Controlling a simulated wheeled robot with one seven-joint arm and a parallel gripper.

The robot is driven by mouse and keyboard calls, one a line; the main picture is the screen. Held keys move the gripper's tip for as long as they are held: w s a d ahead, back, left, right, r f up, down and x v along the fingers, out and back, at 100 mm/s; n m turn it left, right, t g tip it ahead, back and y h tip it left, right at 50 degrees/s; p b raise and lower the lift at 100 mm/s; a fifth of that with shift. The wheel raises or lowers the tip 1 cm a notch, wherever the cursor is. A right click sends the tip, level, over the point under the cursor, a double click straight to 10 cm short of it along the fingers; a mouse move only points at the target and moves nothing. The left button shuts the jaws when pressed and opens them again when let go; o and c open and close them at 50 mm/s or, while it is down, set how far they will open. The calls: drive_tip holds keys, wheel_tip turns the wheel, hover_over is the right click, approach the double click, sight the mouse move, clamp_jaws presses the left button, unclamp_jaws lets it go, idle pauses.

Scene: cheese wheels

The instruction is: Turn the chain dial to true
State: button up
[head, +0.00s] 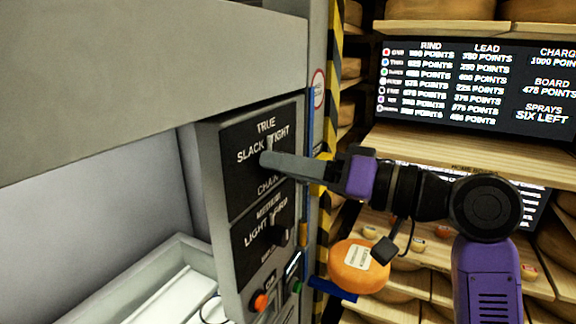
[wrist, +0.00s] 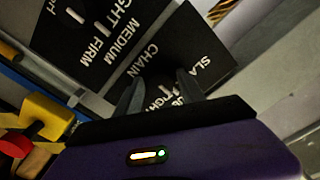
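The chain dial (wrist: 166,91) sits on the upper black plate (head: 240,180) of the grey control panel, with TRUE above, SLACK left, TIGHT right and CHAIN below. My gripper (head: 268,162) reaches in from the right, its fingertips at this dial and hiding most of it in the head view. The dial's exact setting is hard to read, as the fingers cover part of the labels.
A second dial (head: 279,233), marked LIGHT, MEDIUM, FIRM and GRIP, is just below. An orange button (head: 260,301) and a green button (head: 297,287) are lower. An orange cheese wheel (head: 358,266) and shelves are right of the panel, beneath my arm. A points screen (head: 475,88) hangs behind.

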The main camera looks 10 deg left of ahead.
drive_tip(key=shift+o, duration=0.2)
drive_tip(key=b+v, duration=0.2)
drive_tip(key=v, duration=0.5)
drive_tip(key=shift+s+d, duration=0.15)
drive_tip(key=shift+d, duration=0.2)
drive_tip(key=shift+r, duration=0.1)
